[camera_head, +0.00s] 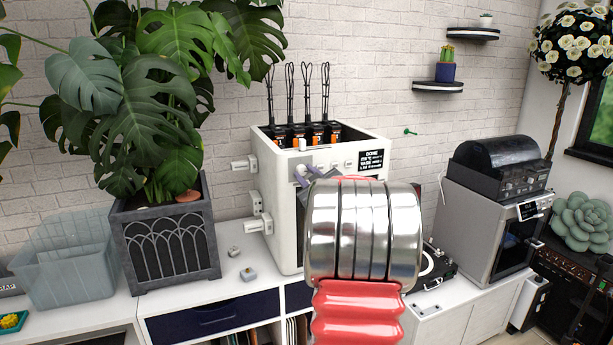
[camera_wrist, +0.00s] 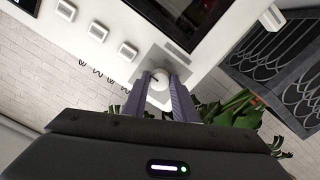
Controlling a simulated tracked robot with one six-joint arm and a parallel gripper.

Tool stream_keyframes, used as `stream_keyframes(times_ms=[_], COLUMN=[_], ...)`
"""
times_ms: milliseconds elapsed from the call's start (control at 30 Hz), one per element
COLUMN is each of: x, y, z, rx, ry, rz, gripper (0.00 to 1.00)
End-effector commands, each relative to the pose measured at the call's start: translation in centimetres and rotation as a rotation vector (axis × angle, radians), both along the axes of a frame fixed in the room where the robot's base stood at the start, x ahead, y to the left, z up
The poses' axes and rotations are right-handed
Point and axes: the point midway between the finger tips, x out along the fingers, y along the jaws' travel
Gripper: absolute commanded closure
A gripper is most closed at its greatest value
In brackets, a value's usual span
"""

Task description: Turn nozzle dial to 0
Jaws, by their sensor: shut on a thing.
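A white boxy machine (camera_head: 268,205) stands on the white cabinet, with a row of dials and a small dark screen (camera_head: 371,162) along the top of its front. My gripper (camera_head: 305,177) reaches the leftmost dial (camera_head: 300,169). In the wrist view, the two purple-grey fingers (camera_wrist: 160,88) are shut on this round white dial (camera_wrist: 158,78), one on each side. A short dark mark shows on the dial's face. Its label and scale cannot be read. Several other dials (camera_wrist: 128,51) show beside it, clear of the fingers. My arm hides much of the machine's front.
A potted monstera (camera_head: 165,240) stands left of the machine, its leaves spreading close to it. A clear bin (camera_head: 65,262) is further left. A grey appliance (camera_head: 475,225) stands to the right. Small pieces (camera_head: 248,273) lie on the cabinet top (camera_head: 190,295).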

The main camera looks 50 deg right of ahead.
Motion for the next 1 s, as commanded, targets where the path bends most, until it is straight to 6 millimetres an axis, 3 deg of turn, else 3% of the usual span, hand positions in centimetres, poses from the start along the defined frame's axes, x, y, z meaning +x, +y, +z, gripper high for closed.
stream_keyframes(times_ms=[1000], x=[-0.22], y=[-0.18], z=[-0.43], rx=[-0.821], ry=[0.5], rz=[0.001], gripper=[0.97])
